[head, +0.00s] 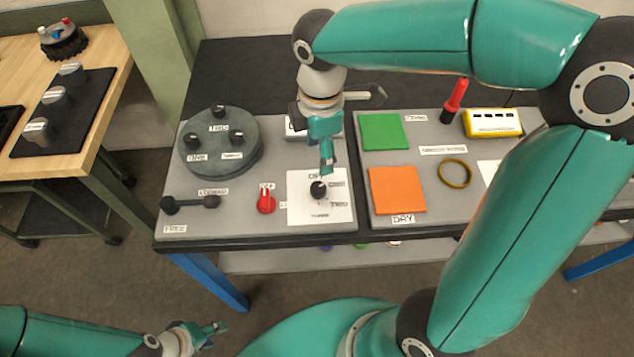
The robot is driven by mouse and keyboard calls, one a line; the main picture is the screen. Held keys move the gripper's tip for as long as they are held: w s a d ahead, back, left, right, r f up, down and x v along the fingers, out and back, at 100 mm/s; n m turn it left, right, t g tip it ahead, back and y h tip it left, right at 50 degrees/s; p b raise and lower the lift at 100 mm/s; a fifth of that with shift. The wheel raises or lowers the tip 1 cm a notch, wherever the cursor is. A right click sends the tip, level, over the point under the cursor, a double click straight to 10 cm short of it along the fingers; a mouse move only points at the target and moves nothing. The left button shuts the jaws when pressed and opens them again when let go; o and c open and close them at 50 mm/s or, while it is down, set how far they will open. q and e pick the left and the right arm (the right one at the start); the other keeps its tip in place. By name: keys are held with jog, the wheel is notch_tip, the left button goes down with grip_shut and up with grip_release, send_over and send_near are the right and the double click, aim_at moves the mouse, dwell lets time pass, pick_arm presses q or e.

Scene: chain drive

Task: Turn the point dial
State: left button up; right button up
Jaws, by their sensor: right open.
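The point dial is a black knob (318,189) on a white square plate (336,211) with printed position labels around it, on the grey panel. My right gripper (326,168) points down just above and behind the knob and is open with nothing seen in it. Its fingers overlap the plate's back edge and hide part of the labels there. I cannot tell whether a fingertip touches the knob. My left gripper (212,331) is low at the bottom left, in front of the table and away from the dial. Its jaw opening is too small to judge.
A red switch (266,201) stands left of the dial, with a black lever (190,204) beyond it. A round grey disc with knobs (233,162) is behind. Orange (397,190) and green (383,132) squares, a ring (454,173) and a yellow box (492,122) are to the right.

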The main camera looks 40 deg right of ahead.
aim_at(318, 187)
notch_tip(318, 187, down, 13)
jog(key=shift+w+f, duration=0.15)
dwell(0.4)
jog(key=c, duration=1.2)
jog(key=shift+o, duration=0.2)
